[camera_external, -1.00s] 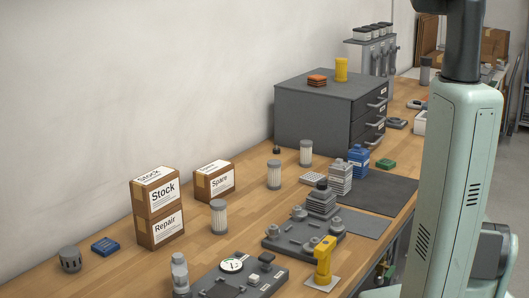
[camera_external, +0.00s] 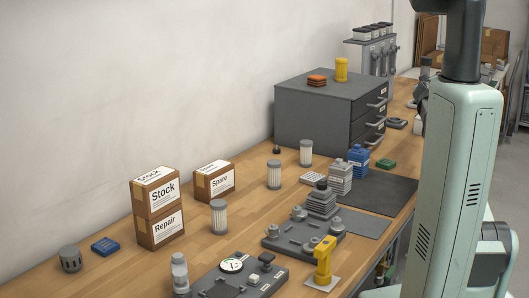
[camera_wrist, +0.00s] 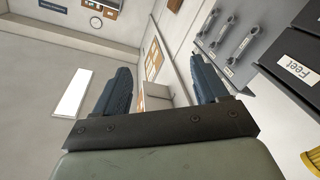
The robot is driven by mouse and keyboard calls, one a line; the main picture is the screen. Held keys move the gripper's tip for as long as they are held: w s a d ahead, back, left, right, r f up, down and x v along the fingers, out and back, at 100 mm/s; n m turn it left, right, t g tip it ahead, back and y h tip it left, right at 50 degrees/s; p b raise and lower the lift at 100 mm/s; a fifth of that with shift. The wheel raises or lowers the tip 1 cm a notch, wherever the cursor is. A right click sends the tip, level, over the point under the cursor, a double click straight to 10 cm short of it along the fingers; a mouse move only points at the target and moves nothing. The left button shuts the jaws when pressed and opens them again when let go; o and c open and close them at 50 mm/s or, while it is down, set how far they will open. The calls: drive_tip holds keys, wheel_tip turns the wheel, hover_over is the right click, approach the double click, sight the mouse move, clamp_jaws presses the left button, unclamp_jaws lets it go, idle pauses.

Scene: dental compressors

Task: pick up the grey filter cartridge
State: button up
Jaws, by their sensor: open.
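Several pleated cartridges with pale bodies and grey end caps stand upright on the bench in the external view: one in front (camera_external: 219,217), one farther back (camera_external: 274,175) and one near the drawer cabinet (camera_external: 306,153). A solid grey slotted cylinder (camera_external: 70,259) stands at the far left. I cannot tell for certain which is the grey filter cartridge. My gripper (camera_wrist: 160,70) is open and empty in the wrist view, its two dark blue fingers apart. None of these cartridges shows there. In the external view my gripper cannot be made out clearly.
Stacked Stock and Repair boxes (camera_external: 158,228) and a Spare box (camera_external: 214,181) stand along the wall. A dark drawer cabinet (camera_external: 312,112) carries a yellow cylinder (camera_external: 341,69). A grey fixture plate (camera_external: 290,246) and a yellow tool (camera_external: 323,260) occupy the front. The left-middle bench has free room.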

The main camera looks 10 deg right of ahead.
drive_tip(key=w+a+r+n+t+y, duration=0.1)
drive_tip(key=w+a+r+t+y, duration=0.25)
drive_tip(key=a+r, duration=0.6)
drive_tip(key=w+a+r+n+t+y, duration=0.1)
drive_tip(key=w+a+r+t+y, duration=0.25)
drive_tip(key=a+r, duration=0.6)
drive_tip(key=s+a+r+m+y, duration=0.1)
drive_tip(key=s+a+m+y, duration=0.2)
drive_tip(key=a, duration=0.9)
drive_tip(key=s+a+m+y, duration=0.25)
drive_tip(key=a+m, duration=0.25)
drive_tip(key=a, duration=0.6)
drive_tip(key=s+a+r+m+y, duration=0.1)
drive_tip(key=s+a+m+y, duration=0.2)
drive_tip(key=a, duration=0.9)
drive_tip(key=s+d+f+g+y, duration=0.25)
drive_tip(key=f+g, duration=0.35)
drive_tip(key=f, duration=0.7)
drive_tip(key=s+d+f+g+y, duration=0.1)
drive_tip(key=s+d+f+g, duration=0.3)
drive_tip(key=f, duration=0.9)
drive_tip(key=m+g+y, duration=0.2)
drive_tip(key=g+y, duration=0.1)
drive_tip(key=g, duration=1.6)
approach(213, 219)
drive_tip(key=x, duration=0.3)
drive_tip(key=shift+a, duration=0.2)
drive_tip(key=shift+x, duration=3.15)
drive_tip(key=shift+d+f, duration=0.1)
drive_tip(key=c, duration=1.1)
